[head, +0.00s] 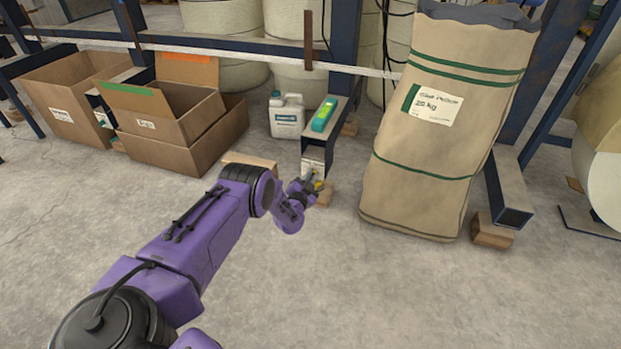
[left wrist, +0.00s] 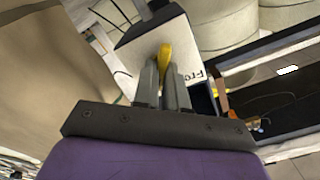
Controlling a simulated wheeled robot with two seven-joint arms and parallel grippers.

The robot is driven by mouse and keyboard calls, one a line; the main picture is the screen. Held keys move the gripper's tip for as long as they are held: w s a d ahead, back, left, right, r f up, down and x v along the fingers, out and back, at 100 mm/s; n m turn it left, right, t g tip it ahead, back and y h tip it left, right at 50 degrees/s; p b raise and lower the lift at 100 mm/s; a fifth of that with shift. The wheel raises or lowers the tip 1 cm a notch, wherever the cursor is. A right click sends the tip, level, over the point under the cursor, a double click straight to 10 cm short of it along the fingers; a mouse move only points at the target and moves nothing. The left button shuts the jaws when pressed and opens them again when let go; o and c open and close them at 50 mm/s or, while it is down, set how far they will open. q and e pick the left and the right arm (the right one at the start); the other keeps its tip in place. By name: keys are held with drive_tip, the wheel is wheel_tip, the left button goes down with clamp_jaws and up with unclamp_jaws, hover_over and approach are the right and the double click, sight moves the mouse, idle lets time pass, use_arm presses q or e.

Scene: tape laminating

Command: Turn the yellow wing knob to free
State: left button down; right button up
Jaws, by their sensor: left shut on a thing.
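The yellow wing knob (left wrist: 165,55) sticks out from a pale label plate (left wrist: 185,50) on the end of a dark beam. Lettering that starts "Fre" shows on the plate, right of the knob in the left wrist view. My left gripper (left wrist: 163,78) has its two grey fingers shut on the knob, one on each side. In the head view the left gripper (head: 315,184) is at the low front end of the beam (head: 315,151), with a bit of the knob (head: 319,185) showing yellow. The knob's base is partly hidden. My right gripper is not in view.
A large paper sack (head: 430,140) stands close on the right. The floor in front is clear.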

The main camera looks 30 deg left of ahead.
use_arm(q)
drive_tip(key=shift+s+a+f+n+b, duration=0.15)
drive_tip(key=shift+n+b, duration=0.2)
drive_tip(key=shift+n, duration=2.4)
drive_tip(key=shift+w+a+r+n+b, duration=0.1)
drive_tip(key=shift+n+b, duration=0.2)
drive_tip(key=shift+n, duration=2.4)
drive_tip(key=shift+s+a+f+n+b, duration=0.15)
drive_tip(key=shift+n+b, duration=0.2)
drive_tip(key=shift+n, duration=2.4)
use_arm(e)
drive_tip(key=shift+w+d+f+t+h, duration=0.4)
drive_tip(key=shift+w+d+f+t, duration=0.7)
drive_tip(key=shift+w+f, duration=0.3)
use_arm(q)
drive_tip(key=shift+r, duration=0.1)
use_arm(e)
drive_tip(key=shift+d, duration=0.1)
use_arm(q)
drive_tip(key=c, duration=1.2)
unclamp_jaws()
drive_tip(key=shift+w, duration=0.1)
